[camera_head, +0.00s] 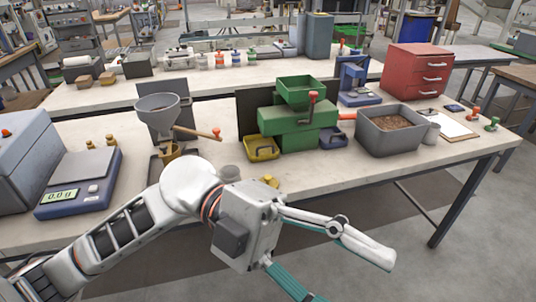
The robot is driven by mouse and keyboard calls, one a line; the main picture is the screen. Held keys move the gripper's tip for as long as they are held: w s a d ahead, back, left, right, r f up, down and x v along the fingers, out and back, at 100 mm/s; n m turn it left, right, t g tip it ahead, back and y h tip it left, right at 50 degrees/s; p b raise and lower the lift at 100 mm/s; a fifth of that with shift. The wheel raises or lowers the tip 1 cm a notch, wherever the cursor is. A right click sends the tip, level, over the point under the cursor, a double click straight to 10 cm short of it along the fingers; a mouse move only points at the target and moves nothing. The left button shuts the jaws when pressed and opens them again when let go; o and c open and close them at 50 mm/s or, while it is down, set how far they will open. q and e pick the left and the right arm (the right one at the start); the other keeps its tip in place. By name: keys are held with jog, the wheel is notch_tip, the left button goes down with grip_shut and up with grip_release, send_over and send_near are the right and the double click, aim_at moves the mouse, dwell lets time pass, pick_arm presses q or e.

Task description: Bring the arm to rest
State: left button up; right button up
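My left arm (124,222) reaches in from the left, in front of the near bench. Its gripper (350,280) is over the floor beyond the bench's front edge. The fingers are spread wide, with nothing visible between them; the lower fingertip runs to the bottom edge of the picture. My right gripper is not in view. A grey funnel (158,115) stands on the bench behind my wrist, with a tan cup (168,152) under it. A grey bin (390,141) of brown pellets stands at the right. A blue scale (80,190) with a lit display stands at the left.
The near bench (350,178) also holds a green machine (290,130), a yellow bin (262,147), a red drawer cabinet (418,70) and a clipboard (450,127). Small brass pieces (270,181) lie close behind my gripper. The floor to the right of the gripper is clear.

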pick_arm(q)
jog(key=w+a+r+n+t+h, duration=0.2)
jog(key=w+a+n+t+h, duration=0.1)
jog(key=w+n+t+h, duration=0.9)
jog(key=w+a+f+n+t+y, duration=0.5)
jog(key=w+f+n+t+y, duration=0.1)
jog(key=f+n+t, duration=0.15)
jog(key=w+a+f+n+t+y, duration=0.4)
jog(key=w+f+n+t+y, duration=0.25)
jog(key=n+t, duration=0.2)
jog(key=s+a+f+n+g+y, duration=0.15)
jog(key=a+f+y, duration=0.3)
jog(key=f, duration=0.65)
jog(key=s+a+f+n+y, duration=0.1)
jog(key=a+f+n+y, duration=0.3)
jog(key=f, duration=0.7)
jog(key=s+a+f+g+y, duration=0.1)
jog(key=s+a+f+g, duration=0.1)
jog(key=s+a+f, duration=0.2)
jog(key=s+a+f+g+y, duration=0.2)
jog(key=s+f, duration=0.6)
jog(key=f, duration=0.4)
jog(key=shift+a+g, duration=0.45)
jog(key=shift+a, duration=0.7)
